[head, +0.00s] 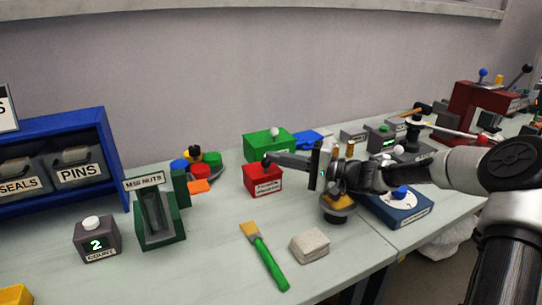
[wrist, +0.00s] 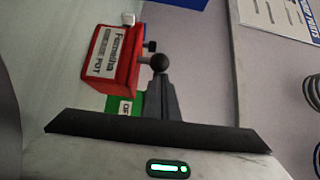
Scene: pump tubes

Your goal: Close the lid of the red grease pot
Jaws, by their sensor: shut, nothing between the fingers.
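The red grease pot (head: 262,183) is a small red box with a white label on its front, standing on the bench near the middle of the head view. It also shows in the wrist view (wrist: 128,72), turned sideways, with its label readable in part. My gripper (head: 268,160) reaches in from the right, its fingers shut and empty, with the tips at the pot's top edge. In the wrist view the fingers (wrist: 160,92) end beside the pot, near a dark round knob. I cannot tell whether the tips touch the pot, nor how its lid stands.
A green box (head: 262,146) with a pale knob stands just behind the pot. A round dark-based fixture (head: 338,205) and a blue dial box (head: 398,210) stand under my arm. A green-handled brush (head: 262,256) and a beige block (head: 310,246) lie in front.

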